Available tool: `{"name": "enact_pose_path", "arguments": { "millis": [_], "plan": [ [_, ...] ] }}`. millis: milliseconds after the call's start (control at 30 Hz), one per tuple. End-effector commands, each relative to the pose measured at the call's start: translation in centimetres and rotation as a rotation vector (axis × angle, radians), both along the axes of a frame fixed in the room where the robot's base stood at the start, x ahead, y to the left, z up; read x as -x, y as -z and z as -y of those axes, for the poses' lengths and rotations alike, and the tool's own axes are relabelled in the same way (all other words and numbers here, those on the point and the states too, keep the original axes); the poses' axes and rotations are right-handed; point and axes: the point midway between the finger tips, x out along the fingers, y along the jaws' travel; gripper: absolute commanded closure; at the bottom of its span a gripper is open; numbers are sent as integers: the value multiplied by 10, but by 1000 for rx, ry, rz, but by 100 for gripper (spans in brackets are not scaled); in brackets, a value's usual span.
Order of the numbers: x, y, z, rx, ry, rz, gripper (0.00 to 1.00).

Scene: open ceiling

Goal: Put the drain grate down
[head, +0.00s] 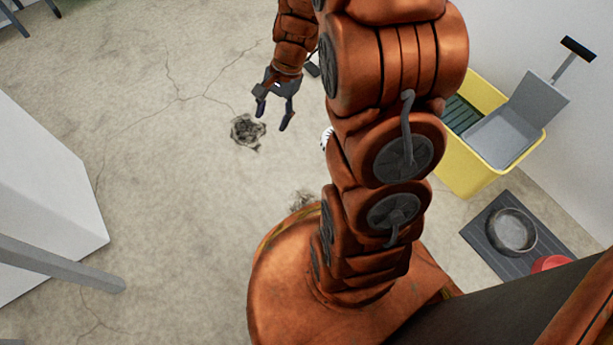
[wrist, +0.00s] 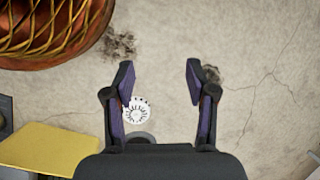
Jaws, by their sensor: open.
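My gripper (head: 273,114) is open and empty above the concrete floor; its two fingers also show apart in the wrist view (wrist: 160,76). A white round slotted disc, which looks like the drain grate (wrist: 136,112), is below and beside the left finger in the wrist view. That finger partly covers it. In the head view only a white edge of it (head: 326,138) shows beside my arm. A grey round thing (wrist: 140,137) is close to the disc, mostly hidden by my gripper; I cannot tell what it is.
A yellow mop bucket with a grey wringer (head: 470,178) stands at the right. A dark mat (head: 484,232) holds a metal bowl (head: 511,231) and a red one (head: 551,263). The floor has a dark broken patch (head: 247,131) and cracks. A white block (head: 45,190) stands left; the floor between is clear.

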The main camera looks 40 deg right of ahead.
Motion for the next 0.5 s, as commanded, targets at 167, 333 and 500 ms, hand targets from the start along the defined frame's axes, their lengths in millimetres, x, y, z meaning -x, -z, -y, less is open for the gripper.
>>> {"name": "enact_pose_path", "arguments": {
  "millis": [167, 333, 500],
  "plan": [
    [44, -32, -39, 30, -265, 8, 44],
    [92, -56, -63, 60, -507, 5, 44],
    [143, -73, -77, 92, -746, -7, 44]
  ]
}}
